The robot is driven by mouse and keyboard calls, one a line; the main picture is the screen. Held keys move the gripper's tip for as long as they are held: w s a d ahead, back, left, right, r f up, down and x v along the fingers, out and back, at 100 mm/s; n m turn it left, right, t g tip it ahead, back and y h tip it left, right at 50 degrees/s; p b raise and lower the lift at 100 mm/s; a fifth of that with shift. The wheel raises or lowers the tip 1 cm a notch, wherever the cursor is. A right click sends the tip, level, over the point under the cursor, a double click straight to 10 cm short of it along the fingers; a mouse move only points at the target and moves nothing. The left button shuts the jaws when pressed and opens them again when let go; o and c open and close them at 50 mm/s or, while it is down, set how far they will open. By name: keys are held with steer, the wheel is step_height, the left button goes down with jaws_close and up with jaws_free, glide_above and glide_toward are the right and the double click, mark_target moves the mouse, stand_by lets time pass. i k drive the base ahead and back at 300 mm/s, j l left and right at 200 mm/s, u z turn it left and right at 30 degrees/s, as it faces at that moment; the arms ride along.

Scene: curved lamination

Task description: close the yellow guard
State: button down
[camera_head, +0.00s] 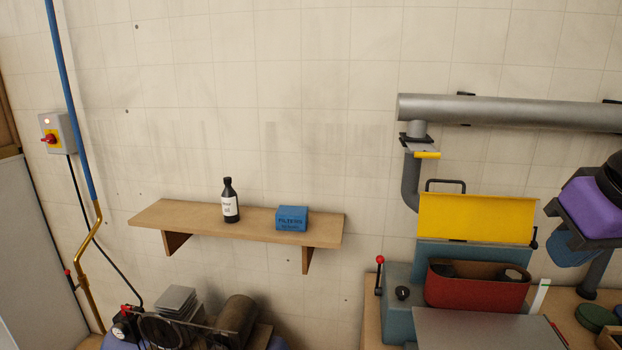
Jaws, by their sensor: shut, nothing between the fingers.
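The yellow guard (475,219) stands raised and nearly upright at the back of a blue-grey bench machine (398,322), at the right of the head view. A dark handle (446,185) sits on its top edge. Below and in front of it is a red open-topped housing (476,293) with dark round parts inside, left uncovered by the guard. My gripper is not in view, so its place relative to the guard cannot be told.
A lever with a red knob (380,261) rises at the machine's left. A grey duct (520,112) with a yellow-handled damper (427,155) runs above. A purple and black device (592,205) stands at right. A wooden shelf (175,217) holds a bottle (229,202) and blue box (291,218).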

mark_target(492, 219)
steer(key=z, duration=0.6)
steer(key=j+z, duration=0.2)
steer(key=j, duration=0.3)
steer(key=k+j+z, duration=0.2)
steer(key=j, duration=0.3)
steer(key=j+z, duration=0.2)
steer(key=j, duration=0.3)
steer(key=k+j+z, duration=0.2)
steer(key=j, duration=0.25)
steer(key=i+l, duration=0.15)
steer(key=i, duration=0.15)
steer(key=i+l+z, duration=0.1)
steer(key=i, duration=0.15)
